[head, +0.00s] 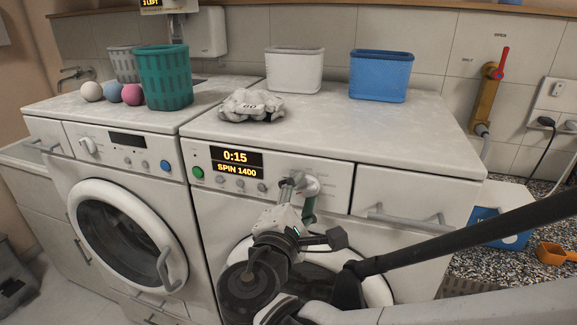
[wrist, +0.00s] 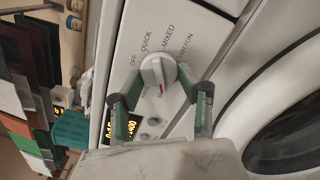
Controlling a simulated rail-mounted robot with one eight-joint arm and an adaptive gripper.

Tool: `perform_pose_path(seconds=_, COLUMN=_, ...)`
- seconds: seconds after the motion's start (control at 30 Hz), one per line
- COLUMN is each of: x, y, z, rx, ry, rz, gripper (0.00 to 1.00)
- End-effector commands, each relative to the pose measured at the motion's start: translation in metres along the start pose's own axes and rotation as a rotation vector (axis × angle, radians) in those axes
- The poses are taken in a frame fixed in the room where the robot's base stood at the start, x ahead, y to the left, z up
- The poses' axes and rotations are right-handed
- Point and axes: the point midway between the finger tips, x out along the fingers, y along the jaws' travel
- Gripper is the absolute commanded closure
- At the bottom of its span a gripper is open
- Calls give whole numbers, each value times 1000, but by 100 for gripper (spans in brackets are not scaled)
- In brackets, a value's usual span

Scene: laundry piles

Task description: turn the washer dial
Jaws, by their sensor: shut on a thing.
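The right washer (head: 330,226) has a round pale dial (head: 308,186) on its front panel, right of a lit display (head: 236,163) reading "0:15" and "SPIN 1400". In the wrist view the dial (wrist: 157,70) shows a raised grip bar with a red mark near its lower end. The words OFF, QUICK, MIXED and one ending in "TON" stand around its upper side. My gripper (head: 294,190) is at the dial, shut on it. In the wrist view its green-sided fingers (wrist: 160,90) stand on either side of the dial. The exact finger contact is hard to see.
A second washer (head: 128,190) with its own dial (head: 88,145) stands at the left. A drawer handle (head: 405,219) juts out right of the dial. A crumpled grey cloth (head: 251,105), a white bin (head: 294,72) and a blue bin (head: 380,76) sit on top.

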Motion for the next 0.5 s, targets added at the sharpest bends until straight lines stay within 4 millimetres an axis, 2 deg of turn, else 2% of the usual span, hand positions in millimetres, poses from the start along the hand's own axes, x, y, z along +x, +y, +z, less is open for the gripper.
perform_pose_path(seconds=0.17, x=0, y=0, z=0, rx=0, ry=0, rz=0, gripper=90)
perform_pose_path(seconds=0.2, x=0, y=0, z=0, rx=0, ry=0, rz=0, gripper=61)
perform_pose_path(seconds=0.3, x=0, y=0, z=0, rx=1, ry=0, rz=0, gripper=48)
perform_pose_path(seconds=0.5, x=0, y=0, z=0, rx=1, ry=0, rz=0, gripper=46)
